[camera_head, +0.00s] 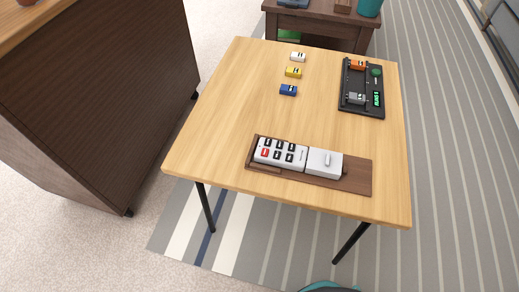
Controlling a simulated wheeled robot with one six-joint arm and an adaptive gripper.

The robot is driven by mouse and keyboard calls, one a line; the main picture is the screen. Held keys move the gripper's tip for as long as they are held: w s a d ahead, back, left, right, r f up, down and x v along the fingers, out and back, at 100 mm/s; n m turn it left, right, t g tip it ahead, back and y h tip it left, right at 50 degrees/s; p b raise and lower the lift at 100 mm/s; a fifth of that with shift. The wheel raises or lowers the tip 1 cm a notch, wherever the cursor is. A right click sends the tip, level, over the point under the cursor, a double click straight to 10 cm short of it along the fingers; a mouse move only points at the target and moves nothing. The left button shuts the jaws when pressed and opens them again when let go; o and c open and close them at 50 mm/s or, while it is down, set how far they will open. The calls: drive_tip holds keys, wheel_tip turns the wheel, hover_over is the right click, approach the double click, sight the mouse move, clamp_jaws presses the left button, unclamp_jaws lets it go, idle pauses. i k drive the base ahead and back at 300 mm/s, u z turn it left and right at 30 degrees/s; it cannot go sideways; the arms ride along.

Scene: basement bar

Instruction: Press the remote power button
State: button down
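A white remote (299,156) lies on a dark wooden tray (357,178) near the front edge of the light wooden table. It has several black buttons and one red button (265,152) at its left end, nearest the front. The marks on the buttons are too small to read. A white block with a raised grey lever (325,161) sits on the same tray, right beside the remote. My gripper is not in view, and nothing covers the remote.
White, yellow (293,72) and blue toy cars stand at the table's back. A black panel (349,83) with orange and grey cars and a green display lies back right. A dark cabinet (90,90) stands left. The table's middle (240,110) is clear.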

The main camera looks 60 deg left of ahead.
sight(265, 151)
drive_tip(key=k, duration=1.2)
drive_tip(key=u, duration=1.4)
